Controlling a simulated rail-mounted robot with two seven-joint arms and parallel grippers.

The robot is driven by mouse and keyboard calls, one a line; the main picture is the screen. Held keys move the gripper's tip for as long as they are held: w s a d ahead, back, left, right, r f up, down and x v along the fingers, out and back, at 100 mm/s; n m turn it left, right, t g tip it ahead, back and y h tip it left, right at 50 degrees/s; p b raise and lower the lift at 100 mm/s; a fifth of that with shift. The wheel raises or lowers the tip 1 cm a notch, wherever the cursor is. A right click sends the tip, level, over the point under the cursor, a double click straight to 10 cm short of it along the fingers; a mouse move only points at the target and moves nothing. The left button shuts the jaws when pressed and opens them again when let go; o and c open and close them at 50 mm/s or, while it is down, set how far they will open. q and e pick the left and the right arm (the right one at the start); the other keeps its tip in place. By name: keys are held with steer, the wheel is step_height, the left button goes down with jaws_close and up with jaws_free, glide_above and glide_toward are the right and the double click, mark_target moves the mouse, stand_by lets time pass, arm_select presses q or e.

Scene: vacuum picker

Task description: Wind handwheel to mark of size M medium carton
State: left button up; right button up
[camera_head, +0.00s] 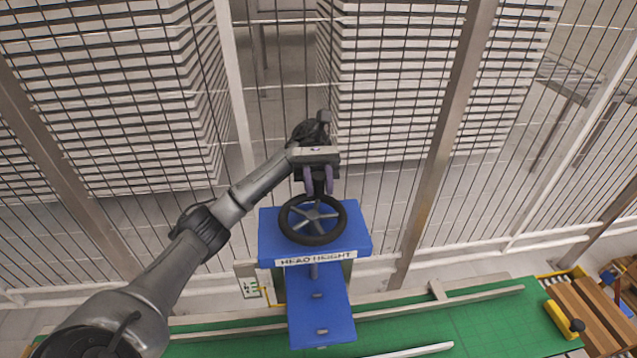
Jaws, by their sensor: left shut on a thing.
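The handwheel (290,230) is a black ring with grey spokes, set on top of a blue stand (355,241). A white label (315,258) reading "HEAD HEIGHT" is on the stand's front edge. My left gripper (318,192) reaches in from the left and points down at the far side of the wheel rim. Its purple-grey fingers are shut on a part at the rim, most likely the wheel's handle, which they largely hide. A size mark for M is not readable in this view. My right gripper is not in view.
A wire mesh fence (470,60) with posts stands behind the stand, with stacked pale sheets beyond it. A green surface (490,325) with pale rails lies in front. Wooden slats and a yellow part (563,318) are at the lower right.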

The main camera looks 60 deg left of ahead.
arm_select(q)
steer(key=o, duration=0.8)
